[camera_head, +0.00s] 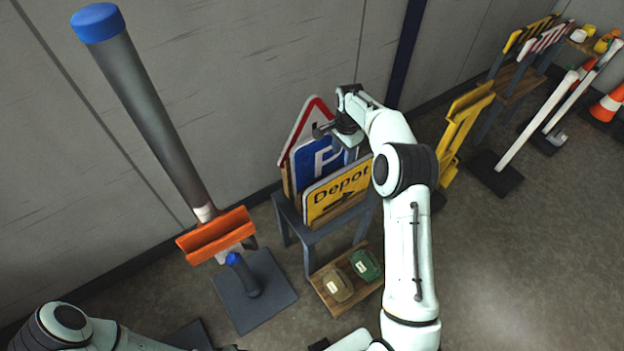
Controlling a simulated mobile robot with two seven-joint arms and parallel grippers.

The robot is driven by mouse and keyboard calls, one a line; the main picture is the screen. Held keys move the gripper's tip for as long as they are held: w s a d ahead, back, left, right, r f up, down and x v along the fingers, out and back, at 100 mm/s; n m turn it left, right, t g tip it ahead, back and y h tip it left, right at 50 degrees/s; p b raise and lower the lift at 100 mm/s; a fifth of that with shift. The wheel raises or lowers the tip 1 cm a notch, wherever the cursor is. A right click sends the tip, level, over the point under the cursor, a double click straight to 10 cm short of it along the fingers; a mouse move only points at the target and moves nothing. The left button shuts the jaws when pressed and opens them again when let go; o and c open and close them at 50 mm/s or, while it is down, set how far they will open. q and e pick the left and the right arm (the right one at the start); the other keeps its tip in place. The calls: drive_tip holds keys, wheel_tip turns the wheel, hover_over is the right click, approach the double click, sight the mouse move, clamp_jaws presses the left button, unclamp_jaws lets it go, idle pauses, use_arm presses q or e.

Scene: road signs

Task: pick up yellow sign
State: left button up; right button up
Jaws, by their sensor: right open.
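The yellow sign (334,203), lettered "Depot" with a black arrow, leans at the front of a stack of signs on a small grey stand (314,236). A blue sign with a white P (308,171) is just behind it, and a red-edged triangular sign (297,131) is at the back. My right gripper (334,128) is open, above the stack near the tops of the blue and triangular signs and apart from the yellow sign. My right forearm passes close to the yellow sign's right edge in the view. My left gripper does not show; only part of my left arm is at the bottom left.
A low wooden board (325,297) with two boxes, one tan (337,285) and one green (366,265), lies below the stand. A yellow folding frame (462,121) stands right. The wall is close behind.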

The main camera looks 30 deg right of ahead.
sight(342, 171)
wheel_tip(342, 171, down, 6)
drive_tip(key=shift+s+d+f, duration=0.1)
drive_tip(key=shift+d, duration=0.05)
drive_tip(key=shift+d+f, duration=0.15)
drive_tip(key=shift+f, duration=2.9)
clamp_jaws()
drive_tip(key=shift+r, duration=0.15)
